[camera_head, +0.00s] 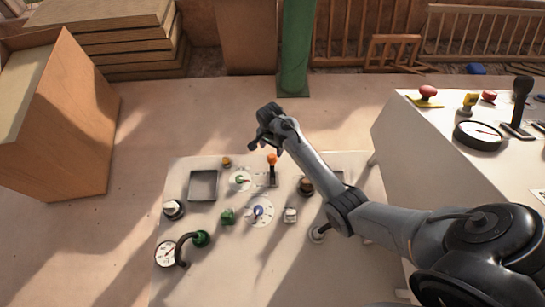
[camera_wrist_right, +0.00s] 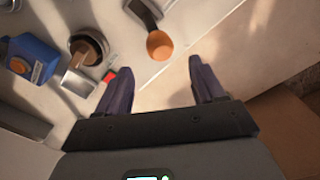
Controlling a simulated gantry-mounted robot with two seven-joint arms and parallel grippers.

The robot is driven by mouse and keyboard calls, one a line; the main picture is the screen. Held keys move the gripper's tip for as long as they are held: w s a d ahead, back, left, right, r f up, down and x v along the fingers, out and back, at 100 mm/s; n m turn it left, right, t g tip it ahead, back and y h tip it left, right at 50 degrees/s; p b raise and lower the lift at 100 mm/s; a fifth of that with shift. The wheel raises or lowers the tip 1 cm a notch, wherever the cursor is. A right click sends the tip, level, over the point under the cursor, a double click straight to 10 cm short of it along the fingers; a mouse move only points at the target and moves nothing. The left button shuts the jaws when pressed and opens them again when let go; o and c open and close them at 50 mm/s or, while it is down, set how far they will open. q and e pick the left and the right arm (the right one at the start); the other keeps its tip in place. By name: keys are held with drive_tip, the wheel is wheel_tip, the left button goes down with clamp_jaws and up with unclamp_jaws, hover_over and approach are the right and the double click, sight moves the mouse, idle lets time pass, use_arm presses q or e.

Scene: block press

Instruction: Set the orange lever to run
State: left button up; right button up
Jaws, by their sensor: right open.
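The orange lever (camera_head: 272,158) stands near the back edge of the white panel (camera_head: 190,285) in the head view, on a dark slotted base. In the right wrist view its round orange knob (camera_wrist_right: 159,45) lies just ahead of my fingertips, with the shaft running up to the base. My right gripper (camera_head: 266,128) is above and behind the lever in the head view. In the right wrist view my right gripper (camera_wrist_right: 160,64) is open and empty, its two fingers spread and apart from the knob. I cannot read any run mark. My left gripper is not in view.
The panel also bears a square recess (camera_head: 203,185), a blue-handled dial (camera_head: 258,212), a green block (camera_head: 228,216), a brown knob (camera_head: 306,186) and a gauge (camera_head: 166,253). A white table (camera_head: 405,145) with more controls stands at right. A green post (camera_head: 296,45) rises behind.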

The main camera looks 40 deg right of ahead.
sight(272, 156)
wheel_tip(272, 156, down, 8)
drive_tip(key=shift+s+r+b, duration=0.15)
drive_tip(key=shift+r+b, duration=0.05)
drive_tip(key=shift+b, duration=0.4)
clamp_jaws()
